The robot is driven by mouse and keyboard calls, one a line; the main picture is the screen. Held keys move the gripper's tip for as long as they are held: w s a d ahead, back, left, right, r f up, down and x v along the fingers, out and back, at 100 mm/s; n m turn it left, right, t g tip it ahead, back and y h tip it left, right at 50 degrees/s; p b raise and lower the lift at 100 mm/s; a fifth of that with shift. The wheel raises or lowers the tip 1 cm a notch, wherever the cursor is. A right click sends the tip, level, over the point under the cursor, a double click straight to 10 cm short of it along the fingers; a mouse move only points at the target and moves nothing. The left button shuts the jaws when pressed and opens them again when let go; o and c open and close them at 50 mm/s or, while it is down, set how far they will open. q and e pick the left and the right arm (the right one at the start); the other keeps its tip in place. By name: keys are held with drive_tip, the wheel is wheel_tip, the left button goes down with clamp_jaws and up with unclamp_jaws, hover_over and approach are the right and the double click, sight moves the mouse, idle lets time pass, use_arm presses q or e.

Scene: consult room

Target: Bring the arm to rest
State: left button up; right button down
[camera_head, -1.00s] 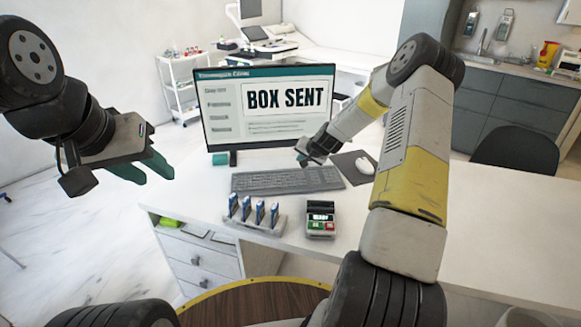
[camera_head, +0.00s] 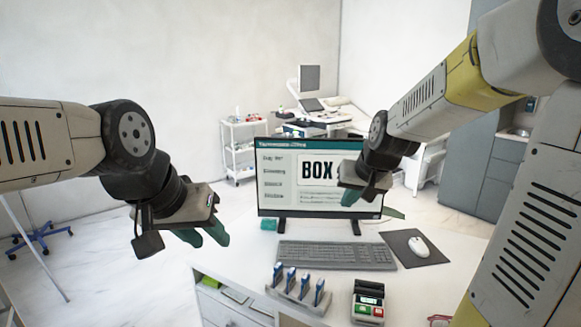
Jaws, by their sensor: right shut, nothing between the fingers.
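My right arm comes in from the right edge and its gripper (camera_head: 366,198) is in front of the monitor, above the desk. It covers the right part of the screen, and no object shows in it. It looks shut. My left gripper (camera_head: 203,237) hangs at the left, over the floor beside the desk. Its two green fingers are apart with nothing between them.
The monitor (camera_head: 277,190) shows "BOX". Below it are a keyboard (camera_head: 335,256), a mouse (camera_head: 419,246) on a dark pad (camera_head: 401,239), a rack (camera_head: 297,293) of blue-topped items and a card terminal (camera_head: 367,303). A white trolley (camera_head: 237,152) stands behind.

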drive_tip(key=s+r, duration=0.2)
drive_tip(key=s, duration=0.8)
drive_tip(key=s+r+n, duration=0.1)
drive_tip(key=s, duration=1)
drive_tip(key=shift+a+r+g, duration=0.15)
drive_tip(key=shift+r+g, duration=0.15)
drive_tip(key=shift+r, duration=0.05)
drive_tip(key=shift+w, duration=0.15)
